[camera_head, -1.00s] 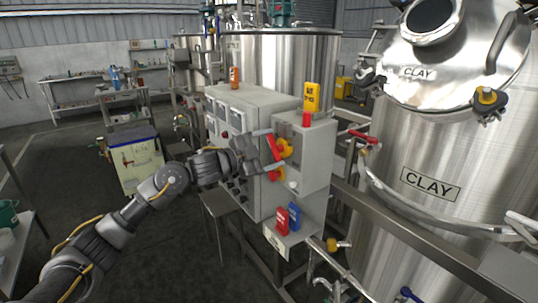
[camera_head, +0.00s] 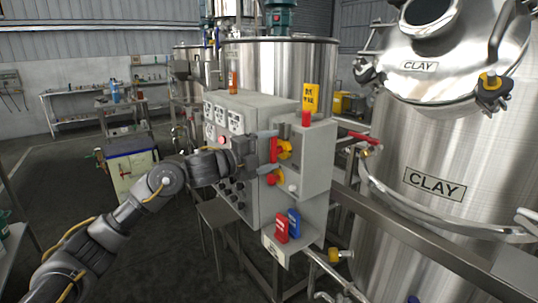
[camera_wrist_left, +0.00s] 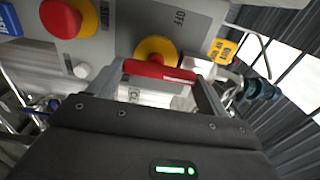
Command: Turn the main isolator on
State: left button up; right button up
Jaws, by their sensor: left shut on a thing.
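The main isolator has a red handle (camera_head: 274,150) on a yellow disc (camera_head: 285,149), on the side of a grey control box (camera_head: 313,158). My left gripper (camera_head: 270,152) reaches in from the left and is shut on the red handle, one finger above and one below. In the left wrist view the red handle (camera_wrist_left: 160,71) lies crosswise between the fingers, in front of the yellow disc (camera_wrist_left: 156,48). An "OFF" label (camera_wrist_left: 180,17) shows near the disc; the "ON" mark cannot be made out. My right gripper is not in view.
A red push button on yellow (camera_head: 275,178) sits just below the isolator; it is also in the left wrist view (camera_wrist_left: 60,18). Red (camera_head: 281,227) and blue (camera_head: 294,223) tags hang below. A large steel clay tank (camera_head: 435,205) stands to the right.

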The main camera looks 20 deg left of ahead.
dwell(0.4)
pick_arm(q)
jog(key=o, duration=1)
